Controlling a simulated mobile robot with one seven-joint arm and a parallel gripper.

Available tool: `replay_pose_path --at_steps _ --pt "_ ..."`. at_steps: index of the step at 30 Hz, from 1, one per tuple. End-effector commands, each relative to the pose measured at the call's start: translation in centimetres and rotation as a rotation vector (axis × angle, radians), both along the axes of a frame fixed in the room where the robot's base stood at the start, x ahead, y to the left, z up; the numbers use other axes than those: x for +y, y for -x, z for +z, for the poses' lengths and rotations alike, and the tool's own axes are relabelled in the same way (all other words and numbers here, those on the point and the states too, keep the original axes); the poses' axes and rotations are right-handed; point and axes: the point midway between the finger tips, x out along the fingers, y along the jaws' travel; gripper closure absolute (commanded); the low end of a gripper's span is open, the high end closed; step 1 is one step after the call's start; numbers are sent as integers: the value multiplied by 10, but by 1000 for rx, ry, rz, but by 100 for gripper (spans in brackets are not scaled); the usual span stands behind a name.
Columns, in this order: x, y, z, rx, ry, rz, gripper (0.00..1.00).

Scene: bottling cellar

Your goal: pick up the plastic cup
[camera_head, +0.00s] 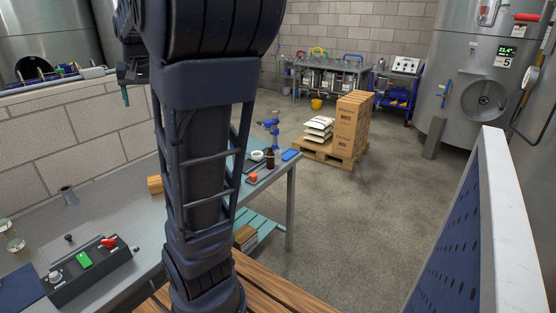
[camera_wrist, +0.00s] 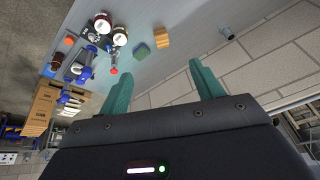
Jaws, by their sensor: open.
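I cannot tell for certain which thing is the plastic cup. Two small, cup-like vessels stand at the left edge of the grey bench in the head view, a nearer vessel (camera_head: 15,245) and a farther vessel (camera_head: 5,228). My gripper (camera_head: 125,95) shows small at the upper left of the head view, raised and apart from the bench. In the wrist view my gripper (camera_wrist: 157,67) has its two teal fingers spread, with nothing between them. No clear cup shows in the wrist view.
The grey bench (camera_head: 115,205) carries a control box (camera_head: 90,265), a grey funnel-like piece (camera_head: 67,194) and a wooden block (camera_head: 155,184). A blue panel (camera_head: 455,240) stands at right; open floor lies beyond.

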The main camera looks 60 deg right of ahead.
Motion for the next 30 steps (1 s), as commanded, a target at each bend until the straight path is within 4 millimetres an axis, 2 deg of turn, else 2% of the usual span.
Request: replay_pose_path --at_steps 1,6,11,15,23,27,30 --pt "-21 -11 2 5 -6 -47 34" --pt "-91 -37 9 6 -21 -198 34" --pt "-164 -53 10 10 -28 -342 34" --pt "-230 -59 7 15 -27 -468 34" --pt "-358 -49 -8 28 -11 -699 34" --pt "-427 -32 -20 38 5 -818 34" --pt "-470 -17 -29 46 18 -893 34"
